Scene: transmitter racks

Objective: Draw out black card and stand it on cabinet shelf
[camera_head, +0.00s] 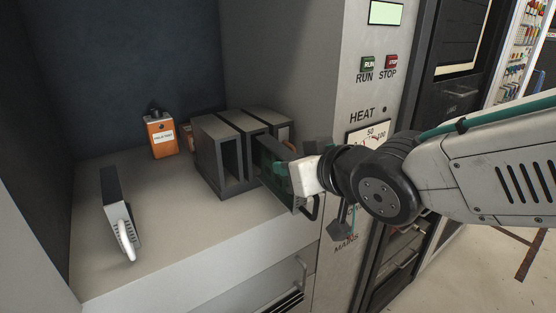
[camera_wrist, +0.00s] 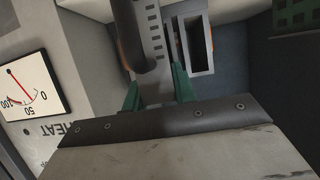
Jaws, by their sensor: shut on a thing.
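The black card (camera_head: 271,163) is a dark, thin upright module with a black loop handle (camera_head: 313,207) on its front edge. It sticks out from the front of the grey slotted rack (camera_head: 206,150). I cannot tell whether its rear end is still inside a slot. My gripper (camera_head: 290,177) is shut on the card at its front, with the green fingers on either side. In the wrist view my gripper (camera_wrist: 156,88) holds the card's grey perforated front (camera_wrist: 154,35), and the dark handle (camera_wrist: 131,35) shows beside it. The cabinet shelf (camera_head: 150,222) is pale grey.
Another dark card (camera_head: 115,205) with a white handle stands at the shelf's left. An orange box (camera_head: 160,137) stands at the back. An open slot (camera_wrist: 198,45) shows beside the held card. The panel with a heat meter (camera_head: 368,133) borders the right. The middle shelf is bare.

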